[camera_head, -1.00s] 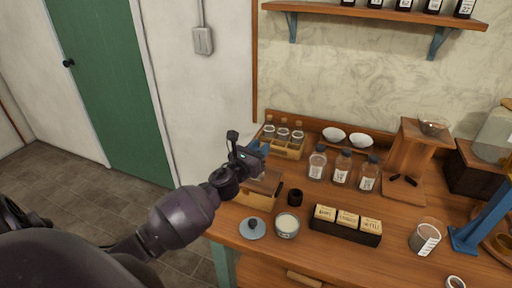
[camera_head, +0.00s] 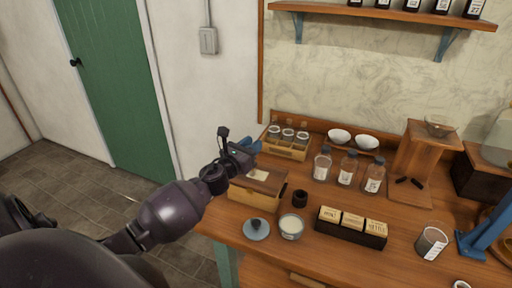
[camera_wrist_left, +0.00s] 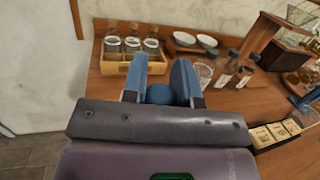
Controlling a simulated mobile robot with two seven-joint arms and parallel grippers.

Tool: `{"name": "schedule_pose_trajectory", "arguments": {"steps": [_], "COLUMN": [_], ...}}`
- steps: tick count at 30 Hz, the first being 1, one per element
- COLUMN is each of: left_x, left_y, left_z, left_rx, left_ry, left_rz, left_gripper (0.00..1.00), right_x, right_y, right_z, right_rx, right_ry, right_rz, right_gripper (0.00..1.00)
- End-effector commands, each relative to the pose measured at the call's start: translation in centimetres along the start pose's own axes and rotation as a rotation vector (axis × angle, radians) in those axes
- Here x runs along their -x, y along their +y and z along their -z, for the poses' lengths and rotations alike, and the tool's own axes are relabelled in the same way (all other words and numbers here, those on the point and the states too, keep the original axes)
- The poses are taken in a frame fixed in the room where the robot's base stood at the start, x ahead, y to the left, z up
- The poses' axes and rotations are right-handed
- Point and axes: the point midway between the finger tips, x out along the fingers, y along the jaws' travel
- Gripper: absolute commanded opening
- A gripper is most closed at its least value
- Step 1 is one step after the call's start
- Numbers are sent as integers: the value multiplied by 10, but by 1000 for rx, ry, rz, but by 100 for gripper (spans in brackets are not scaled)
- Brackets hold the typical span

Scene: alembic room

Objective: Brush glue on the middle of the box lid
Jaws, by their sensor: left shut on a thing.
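The wooden box (camera_head: 262,198) stands at the table's left end with its dark brown lid (camera_head: 272,183) on top. A pale patch (camera_head: 259,174) shows near the middle of the lid; I cannot tell if it is glue. My left gripper (camera_head: 248,147) is above the lid's far left side. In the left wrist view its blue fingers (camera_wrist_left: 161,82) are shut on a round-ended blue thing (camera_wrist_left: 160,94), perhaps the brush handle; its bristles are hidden. An open glass jar of white stuff (camera_head: 291,226), perhaps the glue, stands in front of the box. My right gripper is not in view.
A grey knobbed cover (camera_head: 256,229) and a small dark cup (camera_head: 300,197) are near the jar. A rack of vials (camera_head: 287,148) stands behind the box. Bottles (camera_head: 347,168), a block of labelled packets (camera_head: 350,226) and a beaker (camera_head: 431,242) stand to the right.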

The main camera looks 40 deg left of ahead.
Motion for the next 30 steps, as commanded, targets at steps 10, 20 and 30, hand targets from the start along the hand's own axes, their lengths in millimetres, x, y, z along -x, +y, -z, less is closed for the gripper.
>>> {"name": "schedule_pose_trajectory", "arguments": {"steps": [10, 20, 30], "left_x": [-1, -14, -14], "left_y": [8, 10, 10], "left_z": [1, 1, -1], "left_rx": [-1, -1, 0], "left_ry": [2, 2, 1], "left_rz": [-1, 0, 0], "left_gripper": [3, 3, 3], "right_x": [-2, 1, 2], "right_y": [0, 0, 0], "right_z": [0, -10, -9], "right_rx": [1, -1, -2], "right_ry": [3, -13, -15], "right_rz": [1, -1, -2], "right_gripper": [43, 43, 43]}}
